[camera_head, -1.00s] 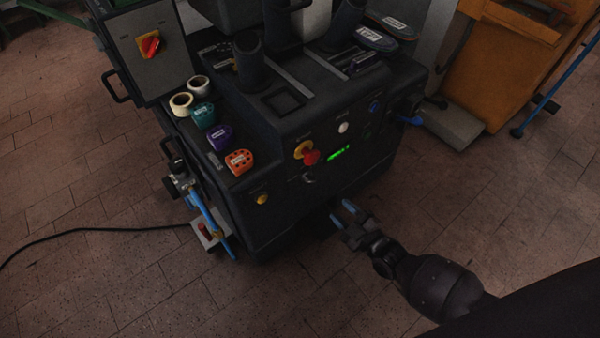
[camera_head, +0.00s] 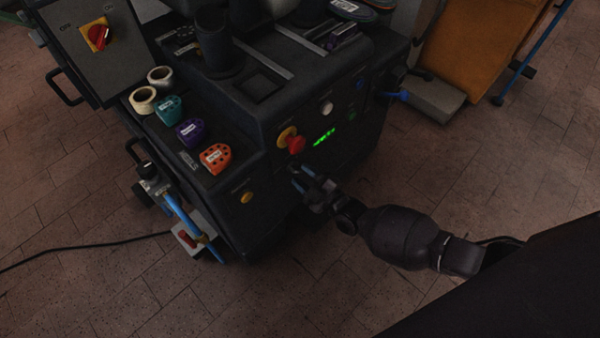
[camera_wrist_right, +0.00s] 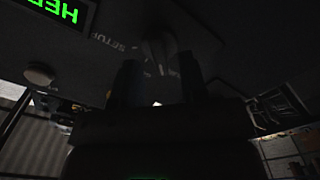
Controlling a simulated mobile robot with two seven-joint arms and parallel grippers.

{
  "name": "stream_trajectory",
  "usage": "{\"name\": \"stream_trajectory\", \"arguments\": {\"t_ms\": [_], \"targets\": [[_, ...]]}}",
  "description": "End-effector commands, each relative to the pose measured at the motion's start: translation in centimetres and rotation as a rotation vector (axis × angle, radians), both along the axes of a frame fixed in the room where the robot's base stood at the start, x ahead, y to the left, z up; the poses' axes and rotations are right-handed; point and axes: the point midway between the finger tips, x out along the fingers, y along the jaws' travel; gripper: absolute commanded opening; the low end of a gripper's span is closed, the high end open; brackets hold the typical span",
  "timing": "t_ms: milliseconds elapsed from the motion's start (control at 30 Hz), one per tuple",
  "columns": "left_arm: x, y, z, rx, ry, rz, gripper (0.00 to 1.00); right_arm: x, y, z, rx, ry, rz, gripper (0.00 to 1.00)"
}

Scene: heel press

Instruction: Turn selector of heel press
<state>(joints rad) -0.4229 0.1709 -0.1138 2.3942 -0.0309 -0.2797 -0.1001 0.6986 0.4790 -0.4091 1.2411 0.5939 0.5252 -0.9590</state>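The heel press (camera_head: 262,126) is a dark machine with a front control panel. The selector (camera_wrist_right: 158,47) is a small dark knob next to a "SETUP" label in the right wrist view. In the head view it is largely hidden by my right gripper (camera_head: 302,178), below the red button. In the right wrist view my right gripper (camera_wrist_right: 160,82) has its two dark fingers apart, with the selector just beyond and between their tips. I cannot tell whether they touch it. My left gripper is not in view.
A red emergency button (camera_head: 295,144) on a yellow base sits just above my right gripper. A green display (camera_head: 324,136) and a white button (camera_head: 327,108) are to its right. Tape rolls and coloured blocks stand on the left shelf. The floor in front is clear.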

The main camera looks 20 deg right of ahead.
Motion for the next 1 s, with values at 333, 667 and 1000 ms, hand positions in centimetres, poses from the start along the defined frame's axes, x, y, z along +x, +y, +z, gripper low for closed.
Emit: {"name": "stream_trajectory", "arguments": {"t_ms": [333, 667, 1000], "targets": [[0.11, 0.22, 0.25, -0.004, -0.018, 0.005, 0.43, 1.22, 0.42, 0.02, 0.0, 0.0, 0.0, 0.39], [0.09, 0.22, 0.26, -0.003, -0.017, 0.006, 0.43, 1.19, 0.42, 0.03, 0.0, 0.0, 0.0, 0.1], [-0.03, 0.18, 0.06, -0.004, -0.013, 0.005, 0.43, 1.17, 0.4, 0.02, 0.012, 0.004, 0.0, 0.0]]}}
